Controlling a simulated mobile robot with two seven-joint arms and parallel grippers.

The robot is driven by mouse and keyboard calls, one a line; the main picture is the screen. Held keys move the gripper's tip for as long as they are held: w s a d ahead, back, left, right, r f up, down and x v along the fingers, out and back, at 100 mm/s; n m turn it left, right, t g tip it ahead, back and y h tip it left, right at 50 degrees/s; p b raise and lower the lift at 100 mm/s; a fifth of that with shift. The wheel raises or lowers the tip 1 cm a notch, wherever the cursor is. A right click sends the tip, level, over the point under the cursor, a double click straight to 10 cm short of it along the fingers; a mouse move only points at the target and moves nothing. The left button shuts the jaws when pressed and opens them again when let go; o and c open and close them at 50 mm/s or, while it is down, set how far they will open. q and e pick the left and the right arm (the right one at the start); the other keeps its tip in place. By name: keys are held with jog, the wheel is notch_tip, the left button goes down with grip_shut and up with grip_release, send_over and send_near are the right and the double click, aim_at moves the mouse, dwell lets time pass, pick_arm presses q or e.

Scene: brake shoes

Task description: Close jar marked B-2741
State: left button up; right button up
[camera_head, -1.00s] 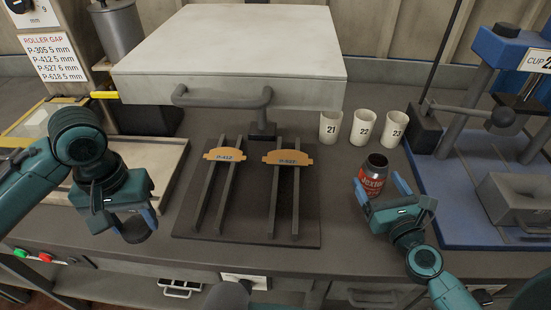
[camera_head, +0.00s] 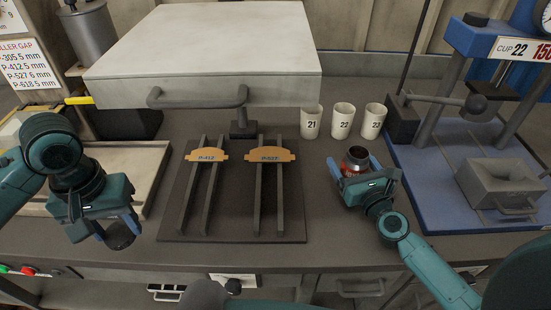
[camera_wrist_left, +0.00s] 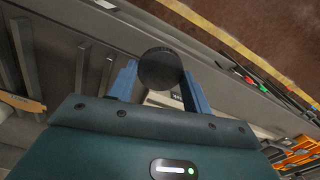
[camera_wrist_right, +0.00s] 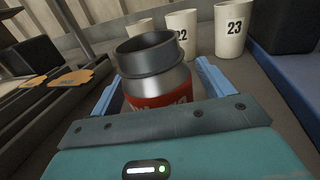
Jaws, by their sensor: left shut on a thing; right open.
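The jar (camera_head: 357,158) stands open on the bench, with a dark neck and a red label; it also shows in the right wrist view (camera_wrist_right: 155,82). The marking B-2741 cannot be read. My right gripper (camera_head: 356,166) is open, with its blue fingers on either side of the jar's body; in the right wrist view a gap shows at the right finger. My left gripper (camera_head: 118,231) is shut on a dark round lid (camera_wrist_left: 160,69), held over the bench's front left, well away from the jar. The lid is partly hidden in the head view.
Paper cups 21 (camera_head: 311,122), 22 (camera_head: 342,121) and 23 (camera_head: 373,121) stand just behind the jar. A blue press (camera_head: 420,205) is on the right. A dark board (camera_head: 228,225) with rails and orange brake shoes (camera_head: 269,155) lies between my grippers.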

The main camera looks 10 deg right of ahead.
jog(key=shift+c, duration=0.2)
